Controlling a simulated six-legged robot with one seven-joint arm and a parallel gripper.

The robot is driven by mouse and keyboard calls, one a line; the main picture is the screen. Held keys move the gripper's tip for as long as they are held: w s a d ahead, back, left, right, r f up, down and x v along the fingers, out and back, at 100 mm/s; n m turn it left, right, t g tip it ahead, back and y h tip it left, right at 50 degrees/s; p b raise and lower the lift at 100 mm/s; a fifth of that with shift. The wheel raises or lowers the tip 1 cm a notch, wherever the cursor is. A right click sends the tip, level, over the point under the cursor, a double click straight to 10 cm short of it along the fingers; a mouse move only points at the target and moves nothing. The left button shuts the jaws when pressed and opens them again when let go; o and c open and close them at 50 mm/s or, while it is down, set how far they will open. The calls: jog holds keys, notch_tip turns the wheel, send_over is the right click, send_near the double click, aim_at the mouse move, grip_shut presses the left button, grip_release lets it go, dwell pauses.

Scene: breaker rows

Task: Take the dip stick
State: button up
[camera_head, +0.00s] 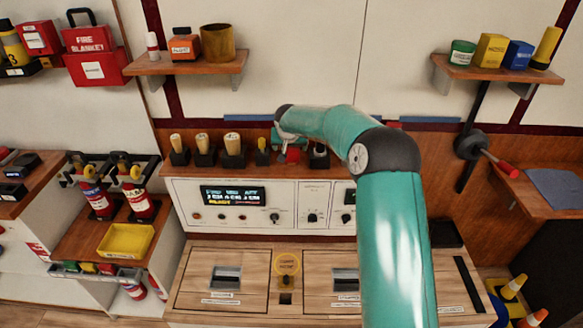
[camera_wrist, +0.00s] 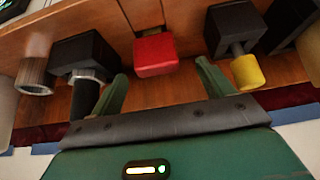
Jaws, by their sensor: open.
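No label marks the dip stick; a yellow ring handle (camera_head: 287,264) on the counter between two wooden panels looks most like its top, but I cannot be sure. My gripper (camera_head: 291,147) is up at the wooden ledge behind the counter, well above and apart from that ring. In the wrist view my gripper (camera_wrist: 162,70) is open, with nothing held. A red block (camera_wrist: 155,56) on the ledge lies just beyond and between its fingertips; it also shows in the head view (camera_head: 293,155). Any shaft below the ring is hidden.
A yellow-tipped piece (camera_wrist: 247,72) and a black-and-grey piece (camera_wrist: 86,95) flank my fingers closely. Several wooden-handled tools (camera_head: 232,146) stand left along the ledge. A white control panel (camera_head: 235,203) is below. Shelves (camera_head: 190,66) hang above.

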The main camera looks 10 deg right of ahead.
aim_at(291, 149)
jog(key=x, duration=0.4)
jog(key=shift+w+d+f, duration=0.15)
jog(key=shift+d+f, duration=0.1)
jog(key=shift+f, duration=0.05)
jog(key=c, duration=1.4)
jog(key=shift+c, duration=0.2)
jog(key=shift+r, duration=0.2)
